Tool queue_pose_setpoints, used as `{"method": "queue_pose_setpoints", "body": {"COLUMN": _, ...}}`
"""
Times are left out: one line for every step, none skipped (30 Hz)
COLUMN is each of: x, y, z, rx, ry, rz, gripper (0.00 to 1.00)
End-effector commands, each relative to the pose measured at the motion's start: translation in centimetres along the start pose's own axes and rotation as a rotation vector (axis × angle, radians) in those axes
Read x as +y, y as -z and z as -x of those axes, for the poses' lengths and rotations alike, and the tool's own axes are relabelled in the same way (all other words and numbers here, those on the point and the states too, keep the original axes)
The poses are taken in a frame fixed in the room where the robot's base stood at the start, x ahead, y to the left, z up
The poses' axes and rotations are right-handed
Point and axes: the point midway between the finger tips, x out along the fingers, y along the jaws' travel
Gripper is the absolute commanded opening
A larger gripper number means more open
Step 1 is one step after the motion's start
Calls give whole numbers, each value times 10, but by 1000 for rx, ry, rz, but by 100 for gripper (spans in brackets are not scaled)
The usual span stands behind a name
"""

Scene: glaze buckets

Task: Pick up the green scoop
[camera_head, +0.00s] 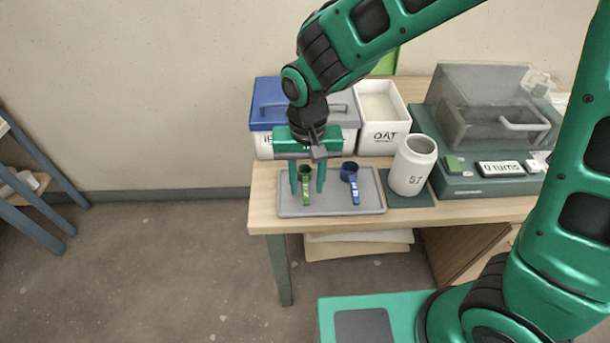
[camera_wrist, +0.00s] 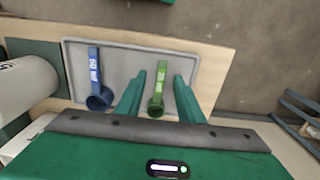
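The green scoop (camera_head: 306,188) lies on a grey tray (camera_head: 340,208) on the wooden table, its handle toward the table's front edge. My gripper (camera_head: 307,190) points down over the tray, open, with one finger on each side of the scoop. In the wrist view the green scoop (camera_wrist: 157,92) shows between the two fingertips (camera_wrist: 170,72), with a gap on both sides. Whether the fingertips are down at the scoop's height I cannot tell. The blue scoop (camera_head: 350,176) lies on the tray just right of the gripper, and it also shows in the wrist view (camera_wrist: 96,80).
A white jar (camera_head: 412,166) stands on a dark mat (camera_head: 408,200) right of the tray. Behind are a white bin marked OAT (camera_head: 384,130) and a bin with blue and grey lids (camera_head: 268,118). A green scale with a clear cover (camera_head: 490,110) stands at the right.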

Motion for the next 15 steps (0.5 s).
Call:
{"method": "queue_pose_setpoints", "body": {"x": -2, "y": -3, "z": -8, "rx": -3, "ry": -3, "rz": 3, "gripper": 34}}
{"method": "queue_pose_setpoints", "body": {"x": -3, "y": -4, "z": -12, "rx": -3, "ry": -2, "rz": 3, "gripper": 34}}
{"method": "queue_pose_setpoints", "body": {"x": -2, "y": -3, "z": -18, "rx": -4, "ry": -3, "rz": 1, "gripper": 34}}
{"method": "queue_pose_setpoints", "body": {"x": -2, "y": -3, "z": -21, "rx": -3, "ry": -3, "rz": 1, "gripper": 34}}
{"method": "queue_pose_setpoints", "body": {"x": -2, "y": -3, "z": -24, "rx": -3, "ry": -2, "rz": 1, "gripper": 34}}
{"method": "queue_pose_setpoints", "body": {"x": -2, "y": -3, "z": -27, "rx": -3, "ry": -2, "rz": 1, "gripper": 34}}
{"method": "queue_pose_setpoints", "body": {"x": -2, "y": -3, "z": -29, "rx": -2, "ry": -2, "rz": 1, "gripper": 34}}
{"method": "queue_pose_setpoints", "body": {"x": -2, "y": -2, "z": -30, "rx": -2, "ry": -1, "rz": 1, "gripper": 34}}
{"method": "queue_pose_setpoints", "body": {"x": -2, "y": -2, "z": -31, "rx": -1, "ry": -1, "rz": 1, "gripper": 34}}
{"method": "queue_pose_setpoints", "body": {"x": -2, "y": -2, "z": -32, "rx": -1, "ry": 0, "rz": 1, "gripper": 34}}
{"method": "queue_pose_setpoints", "body": {"x": -2, "y": -2, "z": -32, "rx": 0, "ry": 0, "rz": 0, "gripper": 34}}
{"method": "queue_pose_setpoints", "body": {"x": -2, "y": -2, "z": -32, "rx": 0, "ry": 0, "rz": 0, "gripper": 34}}
{"method": "queue_pose_setpoints", "body": {"x": -2, "y": -2, "z": -32, "rx": 0, "ry": 0, "rz": 0, "gripper": 34}}
{"method": "queue_pose_setpoints", "body": {"x": -2, "y": -2, "z": -32, "rx": 0, "ry": 0, "rz": 0, "gripper": 34}}
{"method": "queue_pose_setpoints", "body": {"x": -2, "y": -2, "z": -32, "rx": 0, "ry": 0, "rz": 0, "gripper": 34}}
